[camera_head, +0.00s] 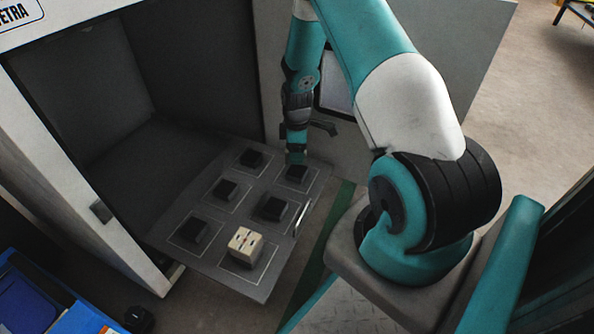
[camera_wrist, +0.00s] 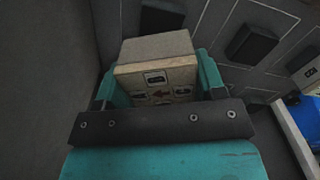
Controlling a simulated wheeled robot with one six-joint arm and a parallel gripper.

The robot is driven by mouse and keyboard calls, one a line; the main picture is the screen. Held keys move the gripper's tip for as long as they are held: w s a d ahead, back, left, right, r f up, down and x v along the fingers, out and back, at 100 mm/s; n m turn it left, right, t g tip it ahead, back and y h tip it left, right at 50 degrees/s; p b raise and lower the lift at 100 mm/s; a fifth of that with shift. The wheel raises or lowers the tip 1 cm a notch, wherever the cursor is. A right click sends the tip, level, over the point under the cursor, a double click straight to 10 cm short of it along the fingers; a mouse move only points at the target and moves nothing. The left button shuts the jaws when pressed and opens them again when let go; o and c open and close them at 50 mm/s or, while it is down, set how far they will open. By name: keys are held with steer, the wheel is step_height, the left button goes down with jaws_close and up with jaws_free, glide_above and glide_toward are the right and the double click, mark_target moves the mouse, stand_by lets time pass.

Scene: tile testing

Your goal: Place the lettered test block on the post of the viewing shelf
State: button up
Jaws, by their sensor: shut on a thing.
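My gripper (camera_head: 296,157) points down over the far right of the viewing shelf (camera_head: 208,257). In the wrist view its teal fingers (camera_wrist: 158,78) are shut on the lettered test block (camera_wrist: 157,70), a beige cube with small dark labels and a red mark on the face towards the camera. The held block cannot be made out in the head view. The shelf bears several dark posts in outlined squares; one post (camera_head: 297,173) shows just below my gripper. Whether the held block touches a post cannot be told.
Another beige block (camera_head: 244,243) sits at the shelf's near end. Bare posts include the far left one (camera_head: 252,158) and the near left one (camera_head: 195,229). The open cabinet's wall (camera_head: 75,170) stands left. A blue bin (camera_head: 35,300) is at bottom left.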

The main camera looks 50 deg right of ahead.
mark_target(297, 170)
steer(key=shift+f+b, duration=1.4)
steer(key=shift+f, duration=1.1)
steer(key=shift+f, duration=0.15)
steer(key=o, duration=1.2)
steer(key=shift+c, duration=0.2)
